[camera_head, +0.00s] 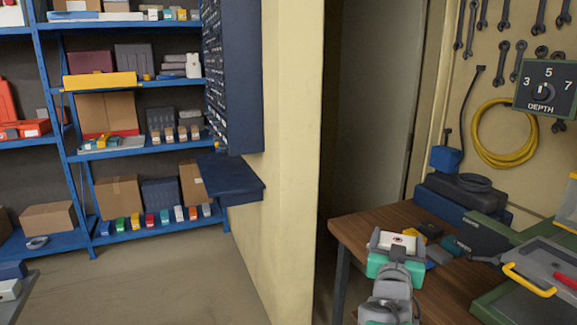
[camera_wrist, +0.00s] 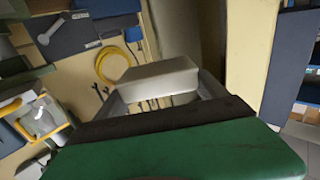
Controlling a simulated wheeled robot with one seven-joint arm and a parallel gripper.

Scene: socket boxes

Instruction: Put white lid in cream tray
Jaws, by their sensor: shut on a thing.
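My gripper (camera_head: 397,246) is above the front of the wooden workbench at the right in the head view. The lid (camera_wrist: 160,74) also shows in the wrist view, held between the two grey fingers beyond the green gripper body. I cannot pick out a cream tray for certain in either view.
The wooden workbench (camera_head: 356,224) carries dark blue cases (camera_head: 459,203) and small coloured parts. A green-edged case with a yellow handle (camera_head: 529,280) stands at right. A yellow wall edge (camera_head: 294,160) separates the bench from blue shelves (camera_head: 150,149). Open floor lies left.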

